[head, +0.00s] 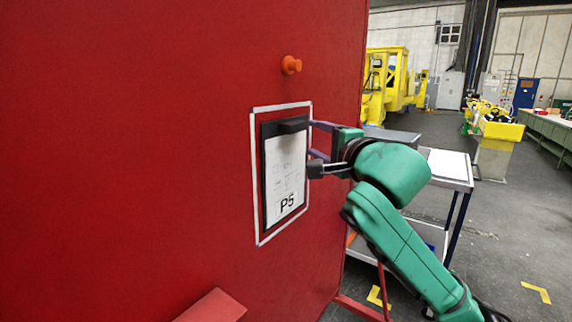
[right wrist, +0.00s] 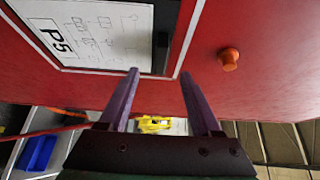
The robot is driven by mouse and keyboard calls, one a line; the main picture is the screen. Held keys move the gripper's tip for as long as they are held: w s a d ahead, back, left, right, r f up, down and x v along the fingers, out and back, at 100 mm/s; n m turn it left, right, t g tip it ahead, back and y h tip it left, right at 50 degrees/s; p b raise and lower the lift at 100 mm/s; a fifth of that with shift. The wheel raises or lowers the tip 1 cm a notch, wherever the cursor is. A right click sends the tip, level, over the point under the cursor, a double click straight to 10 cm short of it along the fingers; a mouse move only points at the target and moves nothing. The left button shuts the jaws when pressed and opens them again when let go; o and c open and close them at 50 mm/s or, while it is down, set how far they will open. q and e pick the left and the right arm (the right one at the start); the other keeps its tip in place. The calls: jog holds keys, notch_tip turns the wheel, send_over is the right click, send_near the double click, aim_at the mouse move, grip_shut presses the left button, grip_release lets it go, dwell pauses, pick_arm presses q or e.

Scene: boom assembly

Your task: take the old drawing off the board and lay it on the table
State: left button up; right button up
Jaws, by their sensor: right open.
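The drawing (head: 286,165) is a white sheet marked "P5" on a dark board (head: 267,207) with a black clip (head: 293,126) at its top. The board hangs inside a white outline on the red panel. The drawing also shows at the upper left of the right wrist view (right wrist: 95,28). My right gripper (head: 312,141) is open, its purple fingers pointing at the panel beside the board's upper right edge. In the right wrist view the open fingers (right wrist: 160,77) have nothing between them. My left gripper is not in view. A table (head: 462,181) with a pale top stands behind my right arm, partly hidden.
An orange knob (head: 291,65) sticks out of the red panel (head: 130,130) above the board. A red ledge (head: 214,306) juts out low down. A blue bin (right wrist: 38,152) shows at the lower left of the right wrist view. Yellow machines stand far behind on open floor.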

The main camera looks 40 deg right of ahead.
aim_at(297, 128)
jog(key=p+x, duration=0.1)
jog(key=x, duration=0.2)
jog(key=d+p+x, duration=0.1)
jog(key=x, duration=0.2)
jog(key=shift+d+r, duration=0.1)
jog(key=shift+d, duration=0.15)
jog(key=w+p, duration=0.1)
jog(key=p, duration=0.1)
jog(key=w+r+p, duration=0.1)
jog(key=w+p, duration=0.1)
jog(key=shift+w+d+r, duration=0.1)
jog(key=shift+w, duration=0.25)
jog(key=shift+w+d+f+p, duration=0.15)
jog(key=shift+w+d+p, duration=0.05)
jog(key=shift+w+p, duration=0.15)
jog(key=shift+w+d+f+p, duration=0.2)
jog(key=shift+w, duration=0.2)
jog(key=shift+w+f, duration=0.15)
jog(key=shift+f, duration=0.1)
jog(key=shift+c, duration=0.9)
jog(key=shift+a, duration=0.1)
grip_shut()
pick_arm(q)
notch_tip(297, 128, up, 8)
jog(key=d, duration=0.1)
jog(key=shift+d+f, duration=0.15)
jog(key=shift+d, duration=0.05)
